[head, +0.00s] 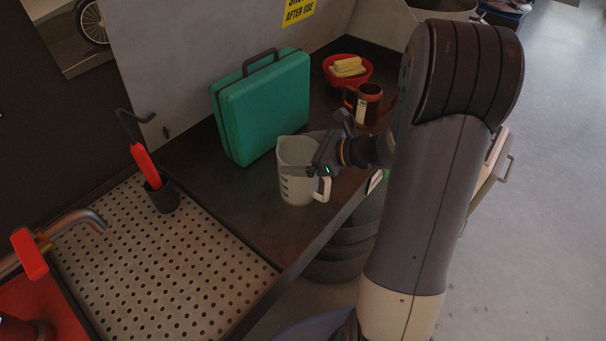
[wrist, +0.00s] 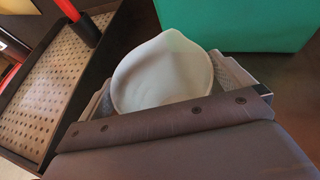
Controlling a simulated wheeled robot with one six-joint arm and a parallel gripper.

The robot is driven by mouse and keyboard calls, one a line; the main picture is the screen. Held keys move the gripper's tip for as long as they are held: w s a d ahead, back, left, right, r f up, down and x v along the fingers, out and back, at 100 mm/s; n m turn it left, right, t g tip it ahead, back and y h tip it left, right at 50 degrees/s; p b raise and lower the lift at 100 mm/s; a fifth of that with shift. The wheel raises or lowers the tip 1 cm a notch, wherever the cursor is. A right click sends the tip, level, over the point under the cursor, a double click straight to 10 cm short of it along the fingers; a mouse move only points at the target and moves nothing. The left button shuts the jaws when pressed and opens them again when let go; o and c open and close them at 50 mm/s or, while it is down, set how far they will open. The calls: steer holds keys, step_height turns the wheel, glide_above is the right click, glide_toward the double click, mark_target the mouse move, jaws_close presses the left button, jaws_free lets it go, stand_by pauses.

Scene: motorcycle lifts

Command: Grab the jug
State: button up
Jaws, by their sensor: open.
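The jug (head: 294,160) is pale grey-white with dark marks on its side and a handle on the right. It stands upright on the dark bench, in front of the green case. My gripper (head: 318,168) is at the jug's right side, by its handle, and hides part of it. In the wrist view the jug (wrist: 163,72) fills the space just beyond the gripper (wrist: 165,92), with a finger on either side of it. The fingers are open; whether they touch the jug I cannot tell.
A green case (head: 262,108) stands behind the jug. A red bowl (head: 348,78) with yellow blocks and a brown mug (head: 367,103) stand further back right. A perforated tray (head: 150,255) lies at left, with a red-handled tool (head: 147,166) in a dark cup. Dark bowls (head: 340,262) sit below the bench edge.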

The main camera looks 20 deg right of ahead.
steer(key=shift+w+a+f, duration=0.25)
steer(key=shift+w+a, duration=0.05)
steer(key=shift+a, duration=0.15)
steer(key=shift+c, duration=0.4)
steer(key=c, duration=1)
